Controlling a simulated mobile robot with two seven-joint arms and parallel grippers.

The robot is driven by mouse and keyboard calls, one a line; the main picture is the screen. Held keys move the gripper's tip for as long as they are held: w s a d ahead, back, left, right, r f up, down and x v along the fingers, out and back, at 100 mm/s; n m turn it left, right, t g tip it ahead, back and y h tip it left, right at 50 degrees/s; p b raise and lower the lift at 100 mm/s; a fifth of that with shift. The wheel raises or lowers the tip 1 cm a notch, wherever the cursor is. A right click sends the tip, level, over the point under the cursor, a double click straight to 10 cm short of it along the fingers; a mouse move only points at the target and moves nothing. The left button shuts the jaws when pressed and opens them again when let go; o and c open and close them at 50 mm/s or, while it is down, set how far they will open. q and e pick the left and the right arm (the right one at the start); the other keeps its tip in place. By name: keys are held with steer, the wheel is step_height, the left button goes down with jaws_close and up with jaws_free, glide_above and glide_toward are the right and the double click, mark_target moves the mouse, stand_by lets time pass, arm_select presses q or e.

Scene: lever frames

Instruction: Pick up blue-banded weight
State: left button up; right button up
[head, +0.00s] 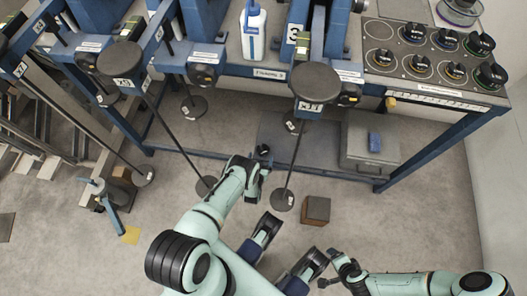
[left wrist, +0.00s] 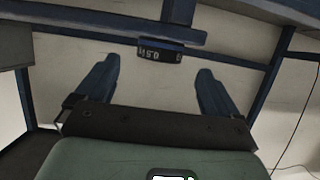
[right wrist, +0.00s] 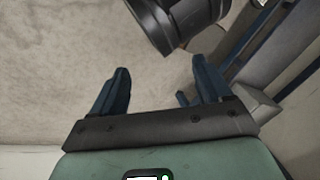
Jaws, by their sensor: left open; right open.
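Several black weights with coloured bands, one of them a black weight (head: 491,76), stand on the metal tray (head: 384,63) at the right end of the bench. The bands are too small for me to tell which is blue. My left gripper (head: 293,236) is low in front of the bench, well away from the weights. In the left wrist view its jaws (left wrist: 158,82) are apart with nothing between them. Neither wrist view shows the weights.
The blue-framed bench (head: 440,140) runs across the back. A white bottle (head: 253,35) stands on it. Round-topped lever rods (head: 290,165) reach down to the floor before it. A brown block (head: 316,209) lies on the floor, and a grey box (head: 362,153) is under the bench.

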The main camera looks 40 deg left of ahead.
mark_target(262, 153)
arm_select(q)
steer(key=b+x, duration=0.2)
steer(key=x, duration=0.2)
steer(key=shift+f, duration=0.1)
steer(key=shift+w+a+f, duration=0.1)
steer(key=shift+w+a, duration=0.05)
steer(key=shift+w, duration=0.3)
steer(key=c, duration=1.3)
arm_select(e)
steer(key=f, duration=0.1)
steer(key=w+d+f, duration=0.1)
steer(key=w, duration=0.1)
steer(key=shift+d+f+h, duration=0.3)
steer(key=shift+f, duration=0.1)
arm_select(q)
steer(key=shift+r, duration=0.25)
arm_select(e)
steer(key=shift+r, duration=0.1)
